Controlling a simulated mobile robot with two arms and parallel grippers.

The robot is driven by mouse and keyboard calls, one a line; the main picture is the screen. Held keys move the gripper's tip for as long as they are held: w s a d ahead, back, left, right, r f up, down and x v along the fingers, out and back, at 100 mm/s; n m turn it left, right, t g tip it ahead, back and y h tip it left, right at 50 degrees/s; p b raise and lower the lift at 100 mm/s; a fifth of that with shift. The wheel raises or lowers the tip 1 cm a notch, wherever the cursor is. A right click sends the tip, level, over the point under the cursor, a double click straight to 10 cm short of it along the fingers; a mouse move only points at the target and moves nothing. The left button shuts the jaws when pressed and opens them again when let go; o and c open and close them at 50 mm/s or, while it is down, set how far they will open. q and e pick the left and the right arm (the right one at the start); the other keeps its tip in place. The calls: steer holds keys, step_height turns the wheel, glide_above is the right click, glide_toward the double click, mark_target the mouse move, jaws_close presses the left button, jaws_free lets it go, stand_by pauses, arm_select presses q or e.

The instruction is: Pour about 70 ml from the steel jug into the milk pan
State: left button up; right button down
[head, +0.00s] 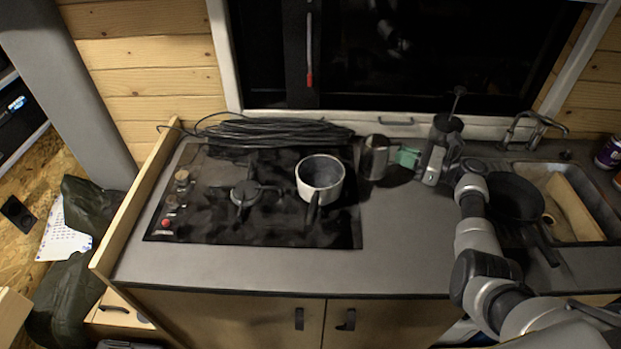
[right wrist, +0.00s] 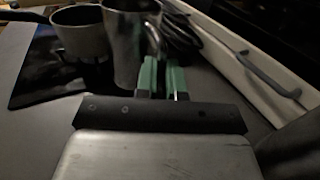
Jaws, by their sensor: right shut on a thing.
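The steel jug (head: 374,158) stands upright just right of the milk pan, by the hob's right edge; I cannot tell if its base touches the counter. In the right wrist view the jug (right wrist: 128,50) is straight ahead. My right gripper (head: 408,156), with green fingers (right wrist: 162,78), is shut on the jug's handle, reaching it from the right. The milk pan (head: 311,192) sits on the right part of the hob, pale outside with a dark handle toward the front. It also shows in the right wrist view (right wrist: 82,38). The contents of both are not clear. My left gripper is not in view.
A coil of black cable (head: 265,132) lies behind the hob (head: 215,222). A French press (head: 446,126) stands behind my right gripper. A dark frying pan (head: 514,198) is by the sink (head: 590,200). The front counter (head: 405,245) is clear.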

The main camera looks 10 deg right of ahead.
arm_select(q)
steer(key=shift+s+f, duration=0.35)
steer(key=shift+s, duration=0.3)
arm_select(e)
steer(key=shift+s+a+r+n+g+y, duration=0.1)
steer(key=shift+s+a+n+g+y, duration=0.05)
steer(key=shift+s+n+g+y, duration=0.2)
steer(key=shift+s+a+r+n+g+y, duration=0.1)
steer(key=shift+s+n+g+y, duration=0.15)
steer(key=shift+g, duration=0.2)
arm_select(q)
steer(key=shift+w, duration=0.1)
